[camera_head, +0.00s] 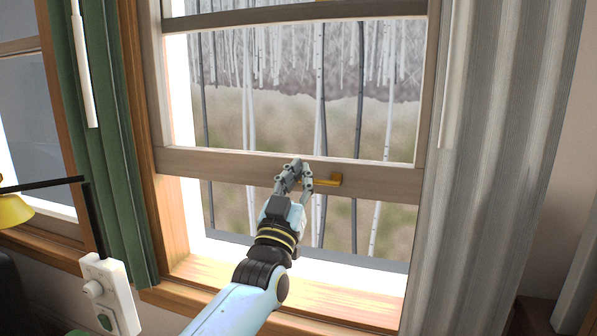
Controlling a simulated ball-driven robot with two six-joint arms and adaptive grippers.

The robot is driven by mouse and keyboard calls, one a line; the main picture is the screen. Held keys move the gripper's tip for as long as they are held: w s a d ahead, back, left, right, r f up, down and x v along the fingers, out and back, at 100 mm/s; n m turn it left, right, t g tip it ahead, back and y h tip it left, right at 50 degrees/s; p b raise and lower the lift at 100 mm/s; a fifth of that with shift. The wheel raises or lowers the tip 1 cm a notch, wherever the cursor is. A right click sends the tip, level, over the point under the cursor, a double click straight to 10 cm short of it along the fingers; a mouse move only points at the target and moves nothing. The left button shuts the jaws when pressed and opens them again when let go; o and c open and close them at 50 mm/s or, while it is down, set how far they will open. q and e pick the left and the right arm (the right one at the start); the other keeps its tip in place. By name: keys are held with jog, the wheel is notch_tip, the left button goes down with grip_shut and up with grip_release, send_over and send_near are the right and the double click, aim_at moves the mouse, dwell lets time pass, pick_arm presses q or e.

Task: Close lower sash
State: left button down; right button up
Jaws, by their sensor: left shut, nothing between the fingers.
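The lower sash (385,181) of the window is raised, with an open gap between its bottom rail and the wooden sill (345,283). A brass-coloured handle (334,180) sits on that bottom rail. My left gripper (296,169) is in front of the bottom rail, just left of the handle, with its fingers shut and empty. I cannot tell whether it touches the rail or the handle. My left arm hides part of the gap and sill below. My right gripper is not in view.
A green curtain (107,140) hangs left of the window and a grey curtain (490,150) hangs right. A yellow lamp (14,210) on a black arm and a white device (110,294) stand at lower left. The sill right of my arm is clear.

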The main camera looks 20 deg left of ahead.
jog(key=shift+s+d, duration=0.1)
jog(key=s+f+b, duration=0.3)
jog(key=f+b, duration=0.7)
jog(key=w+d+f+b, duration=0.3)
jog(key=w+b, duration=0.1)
jog(key=b, duration=0.1)
pick_arm(q)
notch_tip(320, 180, down, 31)
jog(key=b, duration=0.7)
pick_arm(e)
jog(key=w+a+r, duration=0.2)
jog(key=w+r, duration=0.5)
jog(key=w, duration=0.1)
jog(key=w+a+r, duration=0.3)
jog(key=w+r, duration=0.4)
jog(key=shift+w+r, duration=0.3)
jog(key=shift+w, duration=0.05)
